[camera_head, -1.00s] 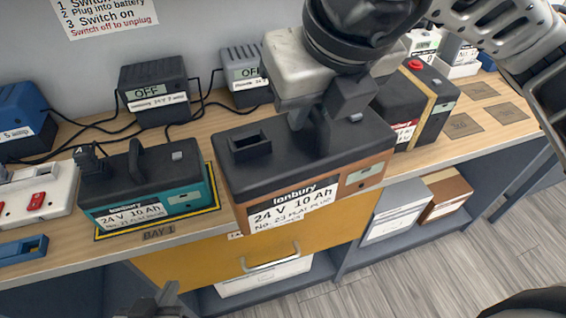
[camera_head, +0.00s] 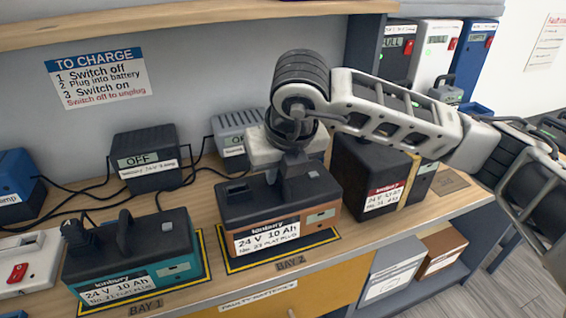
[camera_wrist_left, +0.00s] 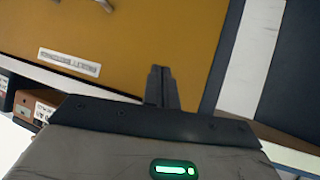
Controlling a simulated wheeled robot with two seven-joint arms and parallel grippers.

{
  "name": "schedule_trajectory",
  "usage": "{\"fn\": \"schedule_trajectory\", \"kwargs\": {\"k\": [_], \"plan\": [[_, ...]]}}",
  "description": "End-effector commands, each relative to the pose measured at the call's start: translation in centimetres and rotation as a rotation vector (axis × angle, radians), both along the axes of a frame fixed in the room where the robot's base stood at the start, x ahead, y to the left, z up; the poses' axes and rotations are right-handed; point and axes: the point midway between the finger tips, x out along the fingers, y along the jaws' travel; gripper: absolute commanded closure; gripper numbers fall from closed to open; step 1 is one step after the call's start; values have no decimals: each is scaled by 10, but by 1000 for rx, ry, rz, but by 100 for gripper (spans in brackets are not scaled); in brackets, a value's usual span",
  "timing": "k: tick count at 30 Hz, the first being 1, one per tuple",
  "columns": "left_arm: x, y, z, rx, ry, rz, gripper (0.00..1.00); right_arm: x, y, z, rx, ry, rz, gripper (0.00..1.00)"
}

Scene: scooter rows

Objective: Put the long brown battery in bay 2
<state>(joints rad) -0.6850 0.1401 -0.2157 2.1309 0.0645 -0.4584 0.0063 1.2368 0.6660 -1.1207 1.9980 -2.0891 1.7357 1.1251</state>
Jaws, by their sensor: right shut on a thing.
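The long brown battery (camera_head: 324,217), black on top with a brown front and a 24 V 10 Ah label, is upright inside the yellow outline of bay 2 (camera_head: 290,256). Its underside is at or very near the bay surface; I cannot tell if a small gap remains. My right gripper (camera_head: 290,172) is above it, shut on its top handle, which the fingers mostly hide. My left gripper (camera_wrist_left: 162,88) shows in the left wrist view with its fingers together and empty, in front of the yellow drawer front.
A teal battery (camera_head: 178,268) with a plug in it fills bay 1 on the left. A dark battery with a tan stripe (camera_head: 368,165) stands close on the right. Chargers reading OFF (camera_head: 148,160) stand behind with loose cables. A white switch strip (camera_head: 35,262) is far left.

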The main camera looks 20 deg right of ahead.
Motion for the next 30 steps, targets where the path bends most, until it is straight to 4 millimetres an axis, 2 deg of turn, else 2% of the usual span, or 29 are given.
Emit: {"fn": "schedule_trajectory", "kwargs": {"k": [7, 16, 24, 25, 26, 27, 30], "plan": [[1, 0, 2, 3, -2, -1, 100, 12, -1, -8, 6, -8, -1, 100], [0, 2, 4, 17, 8, -4, 100, 16, -1, -40, 5, -9, 1, 100], [0, 2, 2, 20, 9, -5, 100, 16, -1, -44, 5, -10, 0, 100], [0, 2, 1, 21, 9, -5, 100, 14, -2, -48, 1, 0, -1, 78], [0, 2, 1, 21, 9, -5, 100, 14, -2, -48, 1, 0, -1, 70], [0, 2, 1, 21, 9, -5, 100, 14, -2, -48, 1, 0, -1, 65], [0, 2, 2, 20, 7, -6, 100, 14, -2, -48, 1, 0, -1, 65]]}}
